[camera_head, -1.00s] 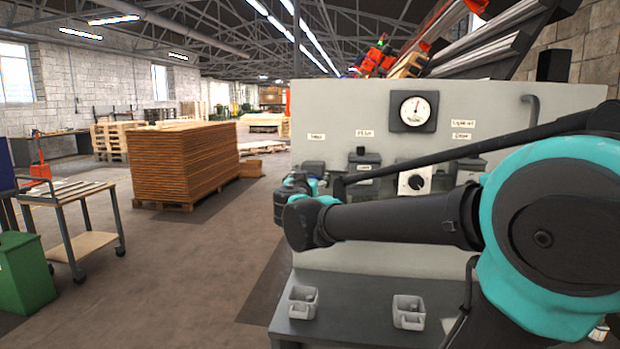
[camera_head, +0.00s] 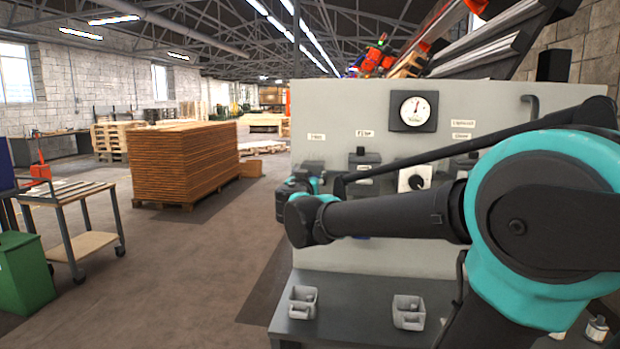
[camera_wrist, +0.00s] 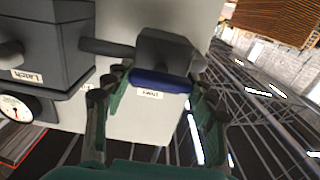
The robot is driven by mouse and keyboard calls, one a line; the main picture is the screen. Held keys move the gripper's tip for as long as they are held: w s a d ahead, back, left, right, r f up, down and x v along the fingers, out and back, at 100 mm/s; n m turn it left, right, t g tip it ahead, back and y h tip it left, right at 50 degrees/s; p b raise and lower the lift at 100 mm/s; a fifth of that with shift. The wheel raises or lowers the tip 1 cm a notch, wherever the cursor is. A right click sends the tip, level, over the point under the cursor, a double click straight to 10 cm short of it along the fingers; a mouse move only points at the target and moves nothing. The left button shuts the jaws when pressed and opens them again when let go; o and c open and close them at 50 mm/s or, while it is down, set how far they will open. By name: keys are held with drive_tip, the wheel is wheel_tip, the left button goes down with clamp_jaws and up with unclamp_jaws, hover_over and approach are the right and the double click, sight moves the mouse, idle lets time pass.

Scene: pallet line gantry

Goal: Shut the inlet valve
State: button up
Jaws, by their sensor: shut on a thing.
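In the wrist view, a blue lever handle (camera_wrist: 160,80) crosses in front of a dark grey valve body (camera_wrist: 168,50) on the pale panel. A small white label, too blurred to read surely, sits just below the handle. My gripper (camera_wrist: 157,78) has its fingers on either side of the blue handle and is shut on it. In the head view my arm reaches left across the panel (camera_head: 460,100).
A dark box labelled Latch (camera_wrist: 45,45) stands beside the valve. Two grey holders (camera_head: 303,302) sit on the ledge below. A cart (camera_head: 72,190) and timber stack (camera_head: 183,162) stand left; floor between is clear.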

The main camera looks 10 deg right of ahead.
drive_tip(key=n, duration=0.4)
drive_tip(key=shift+n, duration=0.3)
drive_tip(key=n, duration=0.4)
drive_tip(key=shift+a+f, duration=0.1)
drive_tip(key=shift+a, duration=0.05)
drive_tip(key=n, duration=0.5)
drive_tip(key=shift+f, duration=0.1)
drive_tip(key=shift+f+n, duration=0.1)
drive_tip(key=shift+n, duration=2.1)
drive_tip(key=o, duration=1.2)
drive_tip(key=shift+a, duration=0.1)
drive_tip(key=v, duration=1.2)
